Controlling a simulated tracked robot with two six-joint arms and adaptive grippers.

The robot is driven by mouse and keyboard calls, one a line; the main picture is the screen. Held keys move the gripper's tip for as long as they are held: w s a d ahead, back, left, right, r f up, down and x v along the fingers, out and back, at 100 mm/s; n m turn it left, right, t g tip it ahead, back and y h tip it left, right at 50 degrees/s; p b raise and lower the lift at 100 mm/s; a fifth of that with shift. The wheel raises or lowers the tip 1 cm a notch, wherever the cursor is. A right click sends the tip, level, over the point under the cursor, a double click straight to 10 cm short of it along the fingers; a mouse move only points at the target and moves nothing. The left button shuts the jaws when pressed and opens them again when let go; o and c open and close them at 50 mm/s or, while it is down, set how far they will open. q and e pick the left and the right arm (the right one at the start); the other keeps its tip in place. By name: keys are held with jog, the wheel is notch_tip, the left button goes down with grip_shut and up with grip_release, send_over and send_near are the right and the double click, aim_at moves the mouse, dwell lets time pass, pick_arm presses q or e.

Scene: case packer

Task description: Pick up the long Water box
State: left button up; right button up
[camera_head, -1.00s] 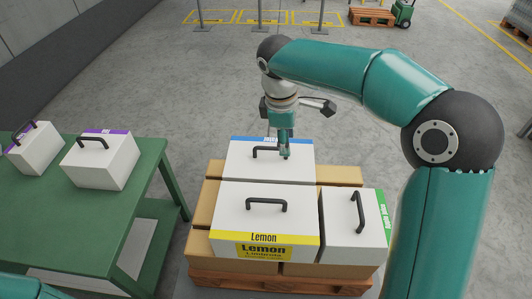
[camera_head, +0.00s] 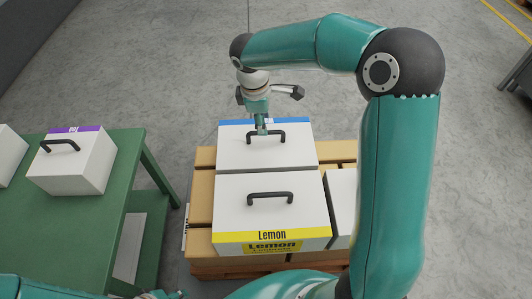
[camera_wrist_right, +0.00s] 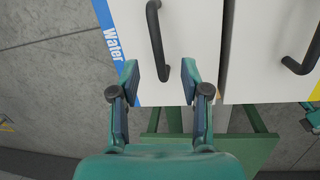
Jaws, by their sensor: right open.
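The long Water box (camera_head: 235,155) is white with a blue strip along its far edge and a black handle (camera_head: 281,136) on top. It sits behind the Lemon box on the pallet stack. My right gripper (camera_head: 262,130) is at this handle, pointing down. In the right wrist view, the right gripper (camera_wrist_right: 160,80) is open, with one end of the handle (camera_wrist_right: 155,35) between its fingertips, and "Water" reads on the blue strip of the box (camera_wrist_right: 190,60). A small part of my left gripper (camera_head: 165,295) shows at the bottom edge; its jaws are unclear.
The Lemon box (camera_head: 235,205), with a yellow strip, stands directly in front. Another white box (camera_head: 341,200) is partly hidden by my right arm. Brown cartons (camera_head: 203,205) lie underneath. A green table (camera_head: 115,205) with white, purple-striped boxes (camera_head: 85,170) stands left.

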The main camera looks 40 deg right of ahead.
aim_at(266, 149)
jog(key=shift+w+d+f, duration=0.1)
jog(key=shift+d+f, duration=0.1)
jog(key=shift+f, duration=0.95)
jog(key=shift+w+d+f, duration=0.1)
jog(key=shift+d+f, duration=0.15)
jog(key=shift+f, duration=0.85)
jog(key=shift+d+f, duration=0.2)
jog(key=shift+f, duration=0.95)
grip_shut()
jog(key=shift+r, duration=0.1)
